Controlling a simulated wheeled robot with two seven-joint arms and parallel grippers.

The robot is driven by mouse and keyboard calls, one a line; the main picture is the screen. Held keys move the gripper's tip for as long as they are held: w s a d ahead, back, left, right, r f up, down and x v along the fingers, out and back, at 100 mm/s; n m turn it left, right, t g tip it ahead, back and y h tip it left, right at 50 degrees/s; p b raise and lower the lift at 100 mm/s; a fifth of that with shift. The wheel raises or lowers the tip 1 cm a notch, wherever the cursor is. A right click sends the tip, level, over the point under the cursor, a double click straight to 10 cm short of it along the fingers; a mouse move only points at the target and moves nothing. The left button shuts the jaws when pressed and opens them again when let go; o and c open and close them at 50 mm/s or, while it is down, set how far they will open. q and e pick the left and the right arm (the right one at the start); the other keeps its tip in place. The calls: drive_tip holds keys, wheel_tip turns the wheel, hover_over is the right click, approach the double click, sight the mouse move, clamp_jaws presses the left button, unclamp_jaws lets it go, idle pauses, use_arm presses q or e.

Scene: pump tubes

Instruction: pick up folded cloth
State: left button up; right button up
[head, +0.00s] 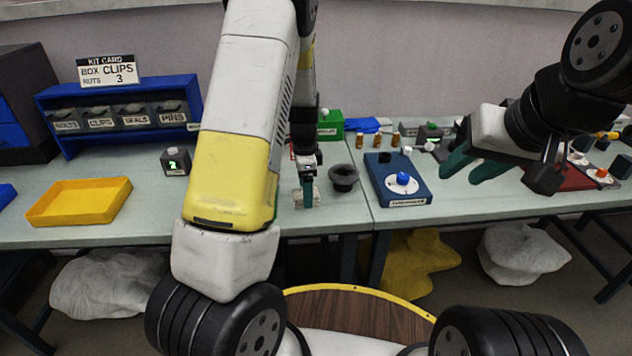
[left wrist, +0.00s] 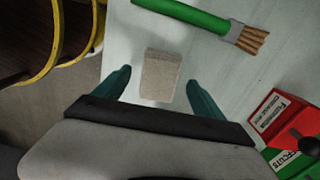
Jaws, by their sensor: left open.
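The folded cloth (left wrist: 161,75) is a small pale beige-grey block on the light bench top. In the left wrist view it lies between the two teal fingers of my left gripper (left wrist: 158,79), with a gap on each side. In the head view the cloth (head: 297,198) shows as a small pale patch near the bench's front edge, partly hidden by my left gripper (head: 307,190), which points down over it. The left gripper is open. My right gripper (head: 462,178) is open and empty above the right bench, its teal fingers apart.
A green-handled brush (left wrist: 205,15), a red box (left wrist: 280,118) and a green box (left wrist: 292,162) lie near the cloth. A dark round cup (head: 343,177) and a blue device (head: 398,180) stand to its right. A yellow tray (head: 80,202) is at left.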

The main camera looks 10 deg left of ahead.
use_arm(q)
drive_tip(key=shift+f, duration=0.95)
drive_tip(key=shift+c, duration=0.2)
drive_tip(key=c, duration=1.4)
drive_tip(key=shift+r, duration=0.5)
drive_tip(key=r, duration=0.2)
drive_tip(key=shift+s+d+r, duration=0.15)
drive_tip(key=shift+s+r, duration=0.15)
drive_tip(key=shift+r, duration=0.1)
drive_tip(key=s+d, duration=0.2)
drive_tip(key=s, duration=0.5)
drive_tip(key=s+d+r, duration=0.1)
drive_tip(key=s+d, duration=0.1)
drive_tip(key=s, duration=0.5)
drive_tip(key=shift+s+d, duration=0.35)
drive_tip(key=shift+r, duration=0.1)
